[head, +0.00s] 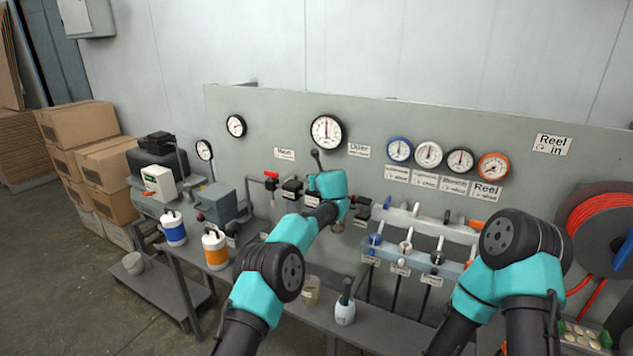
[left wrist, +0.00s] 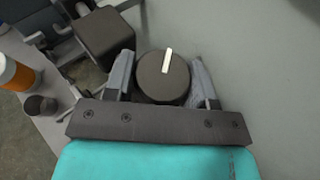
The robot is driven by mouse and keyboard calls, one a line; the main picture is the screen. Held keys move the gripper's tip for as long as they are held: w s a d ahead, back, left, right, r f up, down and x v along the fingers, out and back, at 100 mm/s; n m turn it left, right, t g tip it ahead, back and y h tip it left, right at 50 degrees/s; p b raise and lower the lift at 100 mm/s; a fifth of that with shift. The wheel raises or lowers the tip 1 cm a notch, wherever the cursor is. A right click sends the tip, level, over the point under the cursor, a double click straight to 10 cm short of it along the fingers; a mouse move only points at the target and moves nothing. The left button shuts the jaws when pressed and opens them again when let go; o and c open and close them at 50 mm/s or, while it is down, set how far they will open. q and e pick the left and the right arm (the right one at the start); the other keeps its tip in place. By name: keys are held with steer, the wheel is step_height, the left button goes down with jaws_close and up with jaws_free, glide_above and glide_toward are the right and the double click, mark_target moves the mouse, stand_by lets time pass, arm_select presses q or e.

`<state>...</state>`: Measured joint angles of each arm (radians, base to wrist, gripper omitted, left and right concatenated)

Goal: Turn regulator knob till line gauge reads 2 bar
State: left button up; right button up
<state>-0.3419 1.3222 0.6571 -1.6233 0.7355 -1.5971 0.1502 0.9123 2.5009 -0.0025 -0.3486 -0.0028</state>
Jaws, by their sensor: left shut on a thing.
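The regulator knob (left wrist: 160,82) is round and dark, with a white pointer bar tilted slightly right of upright in the left wrist view. My left gripper (left wrist: 161,73) has a grey finger on either side of it and is shut on it. In the head view the left arm reaches to the pipework on the grey panel (head: 240,150), and the wrist hides the knob and fingers. A large black-rimmed gauge (head: 326,132) is above; its needle points about straight up, and its numbers are too small to read. I cannot tell which dial is the line gauge. My right gripper is not in view.
A red-handled valve (head: 271,175) is left of my left wrist. Several smaller gauges (head: 428,154) and a row of valves (head: 405,246) are to the right. A hose reel (head: 600,225) stands far right. Blue and orange bottles (head: 215,248) stand on the bench at left.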

arm_select(q)
steer(key=shift+n+y, duration=0.3)
stand_by(0.4)
steer(key=o, duration=0.9)
steer(key=shift+s+d+r, duration=0.1)
steer(key=shift+s+r, duration=0.05)
steer(key=shift+s, duration=0.05)
steer(key=v, duration=1.7)
steer(key=shift+w, duration=0.1)
